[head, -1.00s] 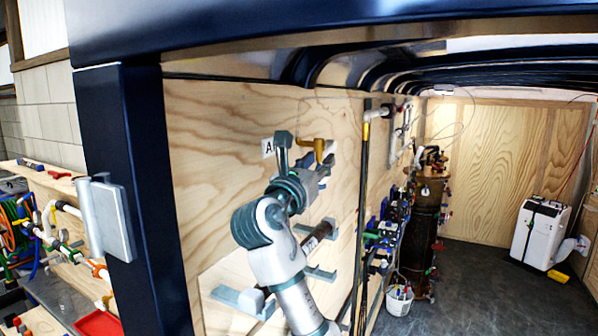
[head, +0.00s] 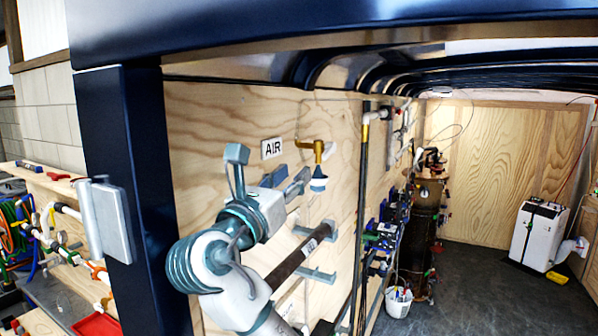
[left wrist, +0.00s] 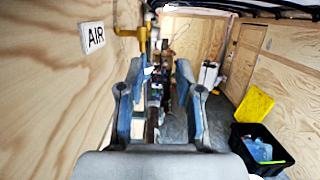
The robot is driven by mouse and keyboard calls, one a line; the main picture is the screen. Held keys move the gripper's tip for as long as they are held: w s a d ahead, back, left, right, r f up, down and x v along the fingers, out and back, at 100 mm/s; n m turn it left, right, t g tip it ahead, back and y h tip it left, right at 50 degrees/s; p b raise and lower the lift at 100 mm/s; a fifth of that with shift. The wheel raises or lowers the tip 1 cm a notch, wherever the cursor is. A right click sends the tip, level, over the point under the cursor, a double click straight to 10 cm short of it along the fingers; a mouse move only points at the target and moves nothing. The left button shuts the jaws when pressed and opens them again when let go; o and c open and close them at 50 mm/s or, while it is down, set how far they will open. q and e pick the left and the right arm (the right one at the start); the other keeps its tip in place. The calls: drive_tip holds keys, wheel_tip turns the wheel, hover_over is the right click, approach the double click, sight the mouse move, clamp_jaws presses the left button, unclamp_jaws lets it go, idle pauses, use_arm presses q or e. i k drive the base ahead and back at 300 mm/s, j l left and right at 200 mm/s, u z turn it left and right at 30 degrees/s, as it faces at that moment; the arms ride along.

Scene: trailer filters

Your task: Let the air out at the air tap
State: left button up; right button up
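The brass air tap (head: 318,147) is on the plywood wall, right of the "AIR" sign (head: 272,148). A blue and white piece (head: 319,182) hangs below its outlet. My left gripper (head: 290,178) is left of and a little below the tap, apart from it, with nothing between its fingers. In the left wrist view its two fingers (left wrist: 158,88) stand apart and point into the trailer. The tap (left wrist: 130,32) shows there up and left of the fingers, beside the sign (left wrist: 93,37). The tap's handle position is hard to tell. My right gripper is out of view.
A dark cylinder (head: 298,257) rests on wall brackets below the tap. A vertical pipe (head: 364,190) stands to the right. A white machine (head: 539,235) and a white bucket (head: 398,300) are on the floor deeper inside. The blue trailer post (head: 128,200) is on the left.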

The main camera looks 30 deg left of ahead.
sight(330, 147)
drive_tip(key=k+l, duration=0.35)
drive_tip(key=l, duration=0.15)
drive_tip(key=k+l, duration=0.35)
drive_tip(key=l, duration=0.15)
